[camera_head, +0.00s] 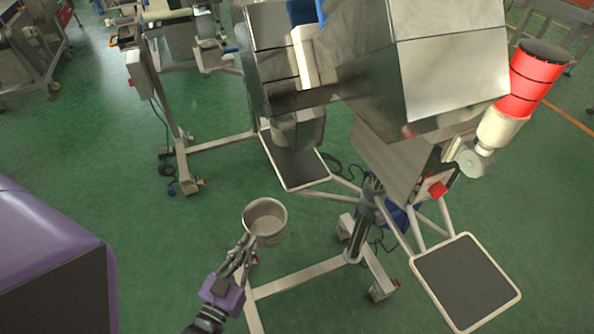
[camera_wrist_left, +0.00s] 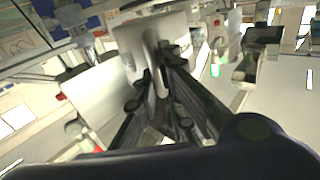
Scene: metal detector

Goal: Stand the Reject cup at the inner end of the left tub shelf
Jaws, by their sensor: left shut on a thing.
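The Reject cup (camera_head: 266,224) is a light metallic or beige cup, open side up and slightly tilted in the head view. My left gripper (camera_head: 246,248) is shut on its near left side. The cup also shows in the left wrist view (camera_wrist_left: 152,45), between the fingers (camera_wrist_left: 160,75). Any label on it cannot be read. The left tub shelf (camera_head: 322,182) is a dark pad with a pale rim, above and to the right of the cup in the head view. It is apart from the cup, and its visible surface looks bare. My right gripper is not in view.
A second dark shelf (camera_head: 465,280) is at the lower right. The stand's column (camera_head: 358,225) and legs are close to the cup. Green floor lies open on the left.

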